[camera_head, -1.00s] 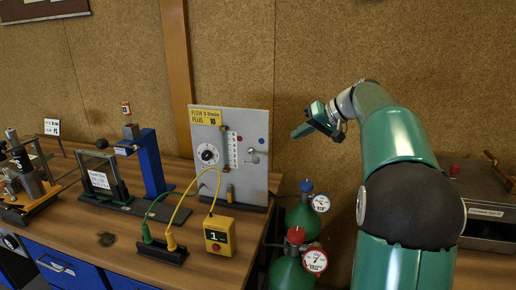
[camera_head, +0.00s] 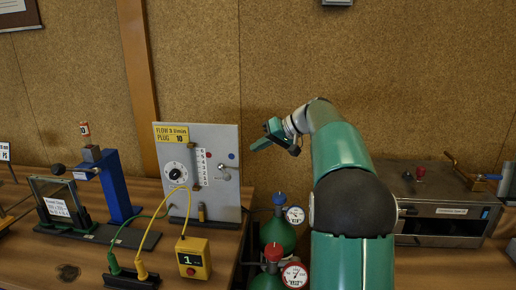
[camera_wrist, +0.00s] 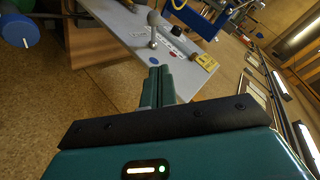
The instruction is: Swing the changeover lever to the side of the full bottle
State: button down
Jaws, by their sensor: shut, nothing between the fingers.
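The changeover lever (camera_head: 222,172) is a small metal lever with a ball end on the right part of a grey upright panel (camera_head: 225,198). A blue dot (camera_head: 231,156) is at its upper right. In the wrist view the lever (camera_wrist: 153,32) stands beyond my fingertips, beside the blue dot (camera_wrist: 154,61). Two green bottles stand right of the panel: a blue-capped one (camera_head: 278,236) and a red-capped one (camera_head: 266,283).
A metal case (camera_head: 440,210) is behind my arm at right.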

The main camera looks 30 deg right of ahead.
aim_at(225, 173)
jog(key=w+a+f, duration=0.3)
jog(key=a+f, duration=0.3)
jog(key=f, duration=0.1)
jog(key=shift+w+a+f, duration=0.15)
jog(key=shift+w+f, duration=0.05)
jog(key=shift+w, duration=0.05)
jog(key=shift+w, duration=0.1)
jog(key=shift+a+m, duration=0.3)
